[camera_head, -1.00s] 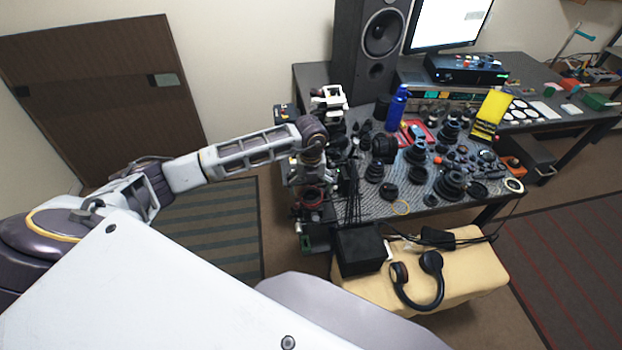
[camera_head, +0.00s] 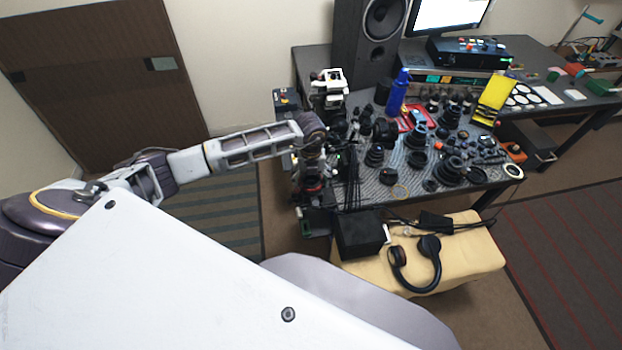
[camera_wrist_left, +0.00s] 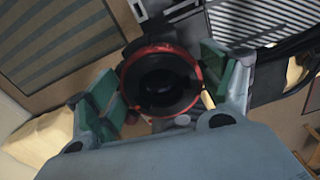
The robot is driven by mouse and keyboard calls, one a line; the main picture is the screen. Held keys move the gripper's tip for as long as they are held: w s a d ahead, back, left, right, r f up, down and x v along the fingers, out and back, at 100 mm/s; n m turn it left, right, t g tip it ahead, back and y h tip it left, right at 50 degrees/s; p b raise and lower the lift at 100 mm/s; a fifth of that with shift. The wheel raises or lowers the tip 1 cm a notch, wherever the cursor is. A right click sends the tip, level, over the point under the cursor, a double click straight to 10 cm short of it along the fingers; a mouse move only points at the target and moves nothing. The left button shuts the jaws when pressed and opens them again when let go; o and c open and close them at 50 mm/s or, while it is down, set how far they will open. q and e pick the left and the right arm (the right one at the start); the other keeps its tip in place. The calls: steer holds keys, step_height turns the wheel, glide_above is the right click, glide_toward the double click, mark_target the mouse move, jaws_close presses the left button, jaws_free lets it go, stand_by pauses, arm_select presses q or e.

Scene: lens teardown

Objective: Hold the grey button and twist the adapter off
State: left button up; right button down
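A round black part with a red rim (camera_wrist_left: 160,82) sits between the fingers of my left gripper (camera_wrist_left: 165,92) in the left wrist view. Green pads show on both sides of it. A gap shows between the ring and the right pad; the left pad is very close to the ring, and I cannot tell if it touches. A small pale grey spot (camera_wrist_left: 182,120) shows by the lower edge of the ring; I cannot tell if it is the button. My right gripper is not in view.
Black lens parts (camera_head: 385,130) crowd the patterned table top beside my arm. A blue bottle (camera_head: 397,95) and a speaker (camera_head: 368,40) stand behind. A black box (camera_head: 360,235) and headphones (camera_head: 418,265) lie on a beige bench in front.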

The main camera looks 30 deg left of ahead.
arm_select(q)
steer(key=c, duration=0.6)
steer(key=shift+s+n+p, duration=0.1)
steer(key=shift+n+p, duration=0.3)
steer(key=shift+n, duration=1.1)
steer(key=shift+n+p, duration=0.5)
steer(key=shift+n, duration=0.6)
steer(key=shift+n, duration=0.3)
